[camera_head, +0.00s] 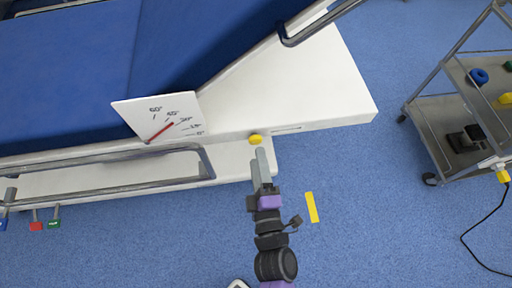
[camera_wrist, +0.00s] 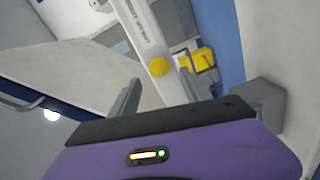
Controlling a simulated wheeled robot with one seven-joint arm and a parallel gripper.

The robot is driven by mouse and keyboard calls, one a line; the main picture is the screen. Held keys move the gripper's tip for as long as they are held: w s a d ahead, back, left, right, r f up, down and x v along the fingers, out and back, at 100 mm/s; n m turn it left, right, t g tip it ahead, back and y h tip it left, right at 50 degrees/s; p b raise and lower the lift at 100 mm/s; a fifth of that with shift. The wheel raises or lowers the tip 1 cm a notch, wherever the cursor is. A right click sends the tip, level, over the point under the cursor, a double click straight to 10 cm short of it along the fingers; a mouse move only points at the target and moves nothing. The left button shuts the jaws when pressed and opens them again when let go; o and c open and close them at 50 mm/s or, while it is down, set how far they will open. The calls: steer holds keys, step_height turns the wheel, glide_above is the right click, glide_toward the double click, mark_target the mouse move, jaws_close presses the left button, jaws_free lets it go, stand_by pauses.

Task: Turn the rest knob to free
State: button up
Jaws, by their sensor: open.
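The rest knob (camera_head: 255,139) is small, round and yellow, on the side face of the white table block. In the wrist view the yellow knob (camera_wrist: 158,67) sits on a pale strip with small dark lettering that I cannot read, so its setting is unclear. My gripper (camera_head: 260,153) points at the knob from the front. In the wrist view my gripper (camera_wrist: 160,80) has its two fingers apart with nothing between them, and the knob shows just beyond the gap. I cannot tell whether a finger touches it.
An angle dial board (camera_head: 158,118) with a red pointer stands left of the knob. A grey side rail (camera_head: 140,185) runs along the table's lower left. A wheeled cart (camera_head: 425,122) stands at the right. A yellow strip (camera_head: 312,207) marks the otherwise clear blue floor nearby.

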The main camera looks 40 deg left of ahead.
steer(key=shift+v, duration=1.5)
steer(key=s+d+r+m+t+h+p, duration=0.25)
steer(key=d+r+m, duration=0.35)
steer(key=d+m, duration=0.3)
steer(key=s+d+r+m+t+h+p, duration=0.1)
steer(key=d+r+m+t+h+p, duration=0.15)
steer(key=d+r+m, duration=0.6)
steer(key=s+d+r+m+g+h+p, duration=0.1)
steer(key=s+d+r+m+h+p, duration=0.2)
steer(key=d, duration=0.6)
steer(key=s+d+r+m+h+p, duration=0.4)
steer(key=s+d+r, duration=0.3)
steer(key=s+d, duration=0.2)
steer(key=shift+s+d+m+g+h, duration=0.4)
steer(key=shift+s+m+h, duration=0.15)
steer(key=shift+h, duration=0.35)
